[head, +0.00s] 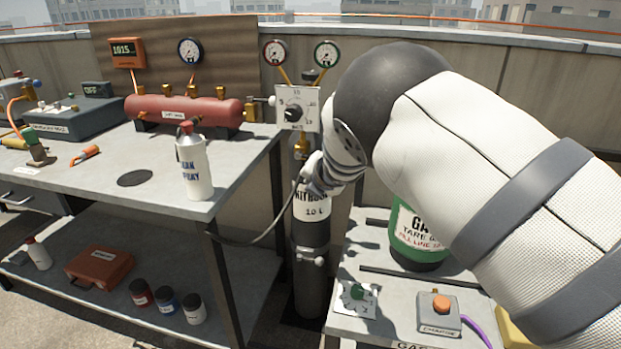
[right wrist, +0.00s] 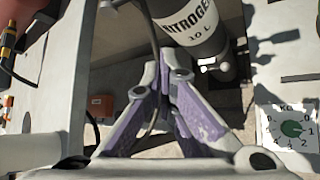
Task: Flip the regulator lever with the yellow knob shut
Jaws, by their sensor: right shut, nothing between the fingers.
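The dark nitrogen cylinder (head: 311,240) stands upright between the two benches, and its white label also shows in the right wrist view (right wrist: 187,22). The grey regulator box (head: 297,104) with a black dial sits above it, with a brass fitting (head: 301,147) underneath. I cannot make out a lever with a yellow knob; my right gripper and arm cover part of this area. My right gripper (head: 317,178) is shut and empty, in front of the cylinder's upper part just below the brass fitting. Its fingers (right wrist: 166,76) meet in the right wrist view. My left gripper is not in view.
A red tank (head: 185,110) and a white spray bottle (head: 194,165) stand on the left bench (head: 105,185). A black hose (head: 262,236) hangs by the cylinder. A green gas bottle (head: 418,243) and a box with an orange button (head: 438,312) stand on the right bench.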

